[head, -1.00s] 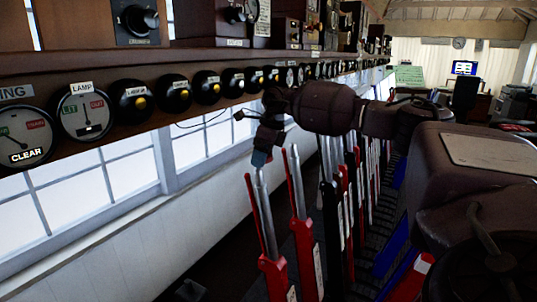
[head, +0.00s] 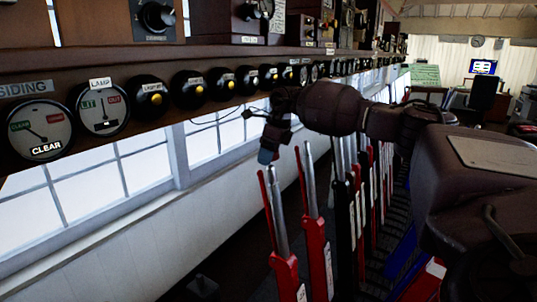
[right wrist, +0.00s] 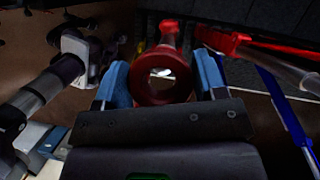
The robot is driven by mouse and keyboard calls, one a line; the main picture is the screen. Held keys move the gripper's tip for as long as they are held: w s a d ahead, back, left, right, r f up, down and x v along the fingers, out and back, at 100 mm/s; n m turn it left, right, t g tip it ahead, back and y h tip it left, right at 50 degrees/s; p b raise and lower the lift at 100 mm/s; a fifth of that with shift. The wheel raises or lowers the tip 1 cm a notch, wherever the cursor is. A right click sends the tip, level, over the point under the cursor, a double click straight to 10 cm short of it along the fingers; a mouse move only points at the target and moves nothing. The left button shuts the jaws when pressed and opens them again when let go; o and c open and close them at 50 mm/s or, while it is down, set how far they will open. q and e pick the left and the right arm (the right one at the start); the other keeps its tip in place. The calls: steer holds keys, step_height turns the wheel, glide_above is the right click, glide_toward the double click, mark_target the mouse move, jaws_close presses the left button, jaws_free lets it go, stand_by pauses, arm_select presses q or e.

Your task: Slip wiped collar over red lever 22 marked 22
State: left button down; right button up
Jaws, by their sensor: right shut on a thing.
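My right gripper (head: 267,150) has blue fingertips and is just above the tops of the nearest levers in the head view. In the right wrist view, my right gripper (right wrist: 162,80) is shut on a red ring-shaped collar (right wrist: 163,94). A small bright patch shows through its hole. The nearest red lever (head: 284,272) has a steel handle below the gripper. Another red lever (head: 315,250) stands just right of it. I cannot read 22 on either lever. A red lever part (right wrist: 170,28) shows behind the collar. The collar cannot be made out in the head view. My left gripper is out of view.
More black, red and blue levers stand close together behind, such as a black lever (head: 343,225). A shelf with round dials (head: 40,133) runs above the windows (head: 90,185). Another red lever with a steel handle (right wrist: 292,75) is right of the collar in the wrist view.

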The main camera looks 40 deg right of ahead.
mark_target(272, 169)
steer(key=shift+s+d+f+b, duration=0.1)
steer(key=shift+s+f+b, duration=0.15)
steer(key=shift+f+b, duration=0.9)
steer(key=shift+s+d+f+b, duration=0.1)
steer(key=shift+s+f+b, duration=0.2)
steer(key=shift+f, duration=1.5)
steer(key=shift+w+a, duration=0.1)
steer(key=o, duration=0.9)
steer(key=shift+o, duration=0.6)
steer(key=shift+r, duration=0.1)
steer(key=shift+r+p, duration=0.4)
steer(key=shift+r, duration=0.1)
steer(key=shift+p+v, duration=1)
steer(key=shift+v, duration=2.9)
